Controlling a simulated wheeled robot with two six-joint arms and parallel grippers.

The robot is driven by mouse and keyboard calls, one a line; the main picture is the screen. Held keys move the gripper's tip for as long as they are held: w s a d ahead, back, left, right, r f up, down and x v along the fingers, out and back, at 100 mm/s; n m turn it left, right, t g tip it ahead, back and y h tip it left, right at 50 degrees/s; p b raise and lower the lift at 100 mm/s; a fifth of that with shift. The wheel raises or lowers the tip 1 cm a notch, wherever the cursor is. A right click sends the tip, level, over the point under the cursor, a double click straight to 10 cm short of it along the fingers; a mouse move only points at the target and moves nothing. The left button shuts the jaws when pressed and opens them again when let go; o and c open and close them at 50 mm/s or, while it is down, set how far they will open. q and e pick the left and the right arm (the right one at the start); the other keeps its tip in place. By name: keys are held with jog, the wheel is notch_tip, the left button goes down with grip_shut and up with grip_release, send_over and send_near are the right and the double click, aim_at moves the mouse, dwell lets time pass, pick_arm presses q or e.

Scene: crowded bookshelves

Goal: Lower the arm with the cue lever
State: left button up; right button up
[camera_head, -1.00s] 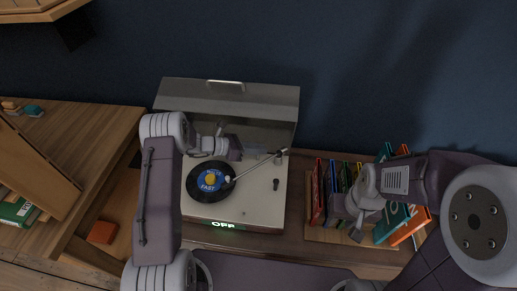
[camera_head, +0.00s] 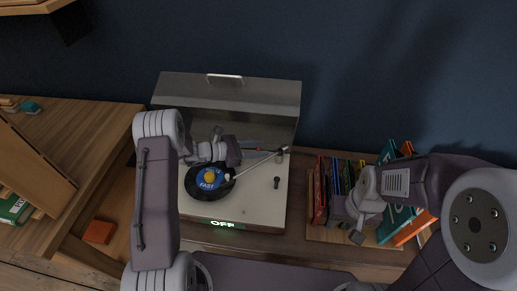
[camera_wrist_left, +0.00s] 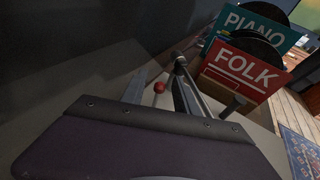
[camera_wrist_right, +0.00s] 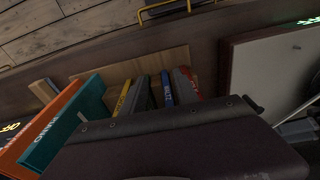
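The record player (camera_head: 262,205) stands open, with a black record (camera_head: 203,193) with a blue label on its platter. The tonearm (camera_head: 262,163) reaches from its pivot at the right rear to over the record; I cannot tell whether its tip touches. The red-tipped cue lever (camera_wrist_left: 159,87) shows in the left wrist view beside the dark tonearm pivot (camera_wrist_left: 180,64). My left gripper (camera_head: 248,151) is over the rear of the deck, its fingers apart around the red tip, with no clear contact. My right gripper (camera_head: 357,236) hangs before the record sleeves; its fingers are unclear.
The raised lid (camera_head: 226,91) stands behind the deck. A lit OFF sign (camera_head: 222,224) is on its front. A rack of colourful sleeves stands to the right, including a teal one (camera_wrist_right: 68,128) near my right gripper. A wooden cabinet (camera_head: 90,125) is at left.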

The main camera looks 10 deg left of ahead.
pick_arm(q)
jog(key=v, duration=0.9)
jog(key=p, duration=0.3)
jog(key=a+r+y+p, duration=0.1)
jog(key=p, duration=0.2)
jog(key=shift+s+r+g, duration=0.3)
jog(key=shift+r+g, duration=0.05)
jog(key=shift+g, duration=0.05)
jog(key=x, duration=0.8)
jog(key=shift+w+d+f, duration=0.1)
jog(key=shift+w+f, duration=0.05)
jog(key=shift+w, duration=0.05)
